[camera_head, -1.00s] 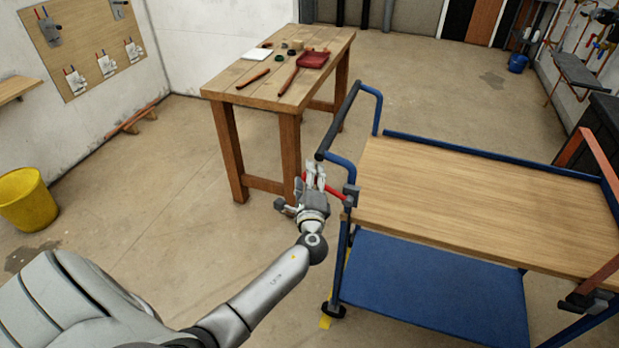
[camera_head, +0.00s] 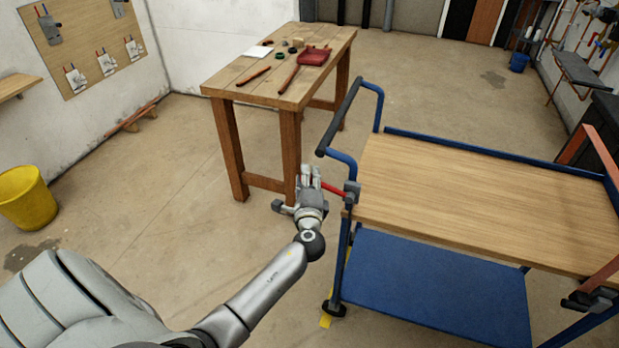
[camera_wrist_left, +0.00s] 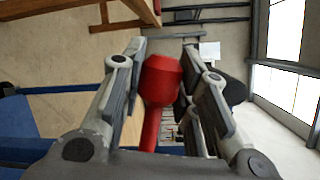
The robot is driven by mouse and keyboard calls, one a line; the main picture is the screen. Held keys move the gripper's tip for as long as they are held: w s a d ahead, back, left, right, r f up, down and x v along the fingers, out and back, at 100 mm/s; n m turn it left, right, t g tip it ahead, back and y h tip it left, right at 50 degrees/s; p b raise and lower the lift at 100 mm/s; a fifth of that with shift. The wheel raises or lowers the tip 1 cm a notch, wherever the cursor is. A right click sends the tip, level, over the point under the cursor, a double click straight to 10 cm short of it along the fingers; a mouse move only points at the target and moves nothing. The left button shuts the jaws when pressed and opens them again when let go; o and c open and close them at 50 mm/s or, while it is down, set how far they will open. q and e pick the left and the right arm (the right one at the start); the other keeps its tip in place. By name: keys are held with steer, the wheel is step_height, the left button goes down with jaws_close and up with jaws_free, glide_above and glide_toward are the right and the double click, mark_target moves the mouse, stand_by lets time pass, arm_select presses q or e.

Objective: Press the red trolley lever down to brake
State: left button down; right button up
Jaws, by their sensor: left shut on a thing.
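The blue trolley (camera_head: 450,195) has a wooden top and stands on the right. Its red lever (camera_head: 333,189) sticks out to the left from a grey bracket below the handle, close to level. My left gripper (camera_head: 309,178) is at the lever's outer end and shut on it. In the left wrist view, the lever's red knob (camera_wrist_left: 162,80) lies between the two fingers (camera_wrist_left: 160,85), with the red shaft running down toward the palm. My right gripper is not in view.
A yellow bucket (camera_head: 27,200) is at the far left. The floor between bucket and trolley is clear. The trolley's dark push handle (camera_head: 340,115) rises just behind the gripper.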

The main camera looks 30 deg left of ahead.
arm_select(q)
step_height(320, 180, down, 9)
steer(key=n+g+h+b, duration=0.1)
steer(key=n+h+b, duration=0.1)
steer(key=n+b, duration=0.2)
steer(key=shift+d+n+h, duration=0.35)
steer(key=shift+n+h, duration=0.05)
steer(key=shift+n, duration=0.9)
steer(key=shift+w, duration=0.1)
steer(key=c, duration=1.1)
jaws_free()
steer(key=shift+r, duration=0.1)
steer(key=v, duration=1.2)
steer(key=shift+r, duration=0.15)
